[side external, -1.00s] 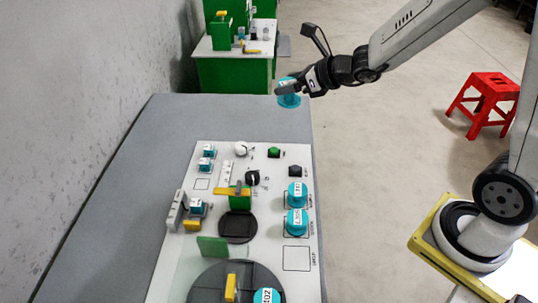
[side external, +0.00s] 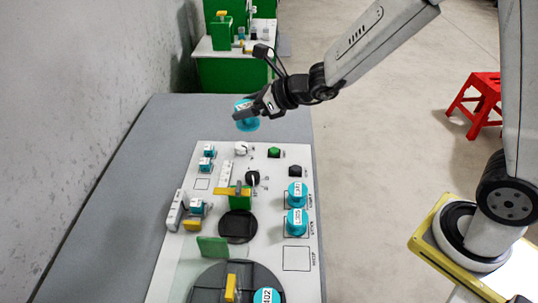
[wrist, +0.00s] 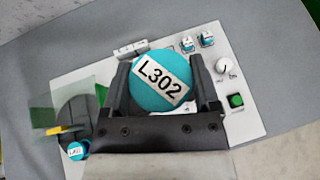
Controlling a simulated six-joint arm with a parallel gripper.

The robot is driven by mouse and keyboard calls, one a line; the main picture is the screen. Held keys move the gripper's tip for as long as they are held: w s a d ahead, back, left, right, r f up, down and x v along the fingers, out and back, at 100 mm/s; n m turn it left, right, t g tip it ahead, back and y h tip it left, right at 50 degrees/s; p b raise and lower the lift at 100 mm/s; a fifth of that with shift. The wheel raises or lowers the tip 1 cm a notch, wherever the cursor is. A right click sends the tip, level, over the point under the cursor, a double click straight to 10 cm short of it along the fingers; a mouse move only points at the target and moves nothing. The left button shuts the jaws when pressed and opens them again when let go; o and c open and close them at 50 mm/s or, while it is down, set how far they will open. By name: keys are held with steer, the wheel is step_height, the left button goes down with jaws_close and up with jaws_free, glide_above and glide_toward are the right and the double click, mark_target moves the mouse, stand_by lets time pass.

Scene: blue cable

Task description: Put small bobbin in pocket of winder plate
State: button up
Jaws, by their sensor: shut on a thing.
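My gripper (side external: 257,106) is shut on a blue bobbin (side external: 246,122) and holds it in the air above the far end of the winder plate (side external: 296,257). In the wrist view the held bobbin (wrist: 162,80) shows a white label reading L302 between both fingers (wrist: 163,92). Two more blue labelled bobbins stand on the plate's right side, one (side external: 297,193) behind the other (side external: 296,222). A dark round recess (side external: 238,227) lies mid-plate. A larger dark disc (side external: 240,287) at the near end carries another blue bobbin (side external: 267,296). Which recess is the pocket I cannot tell.
On the plate stand a green post with a yellow bar (side external: 233,191), a green flap (side external: 212,246), a white knob (side external: 241,148), a green button (side external: 274,152) and small blue spools (side external: 207,164). The grey table (side external: 115,190) is clear at left.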

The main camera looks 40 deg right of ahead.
steer(key=s+a+f+n+g+y, duration=0.25)
steer(key=a+f, duration=0.25)
steer(key=a, duration=0.5)
steer(key=s+a+f+n+g+y, duration=0.15)
steer(key=s+a+f, duration=0.25)
steer(key=a, duration=0.6)
steer(key=s+a+f+n+g+y, duration=0.1)
steer(key=s+a+f+n, duration=0.3)
steer(key=a, duration=0.5)
steer(key=shift+m, duration=0.5)
steer(key=w+a+f, duration=0.2)
steer(key=w+f, duration=0.1)
steer(key=w+a+f, duration=0.6)
steer(key=w, duration=0.1)
steer(key=shift+a, duration=0.15)
steer(key=shift+w+a+f, duration=0.35)
steer(key=shift+w+f, duration=0.1)
steer(key=shift+f, duration=0.2)
steer(key=shift+f, duration=0.1)
steer(key=shift+w+a+f, duration=0.1)
steer(key=shift+f, duration=1.55)
steer(key=shift+f, duration=0.15)
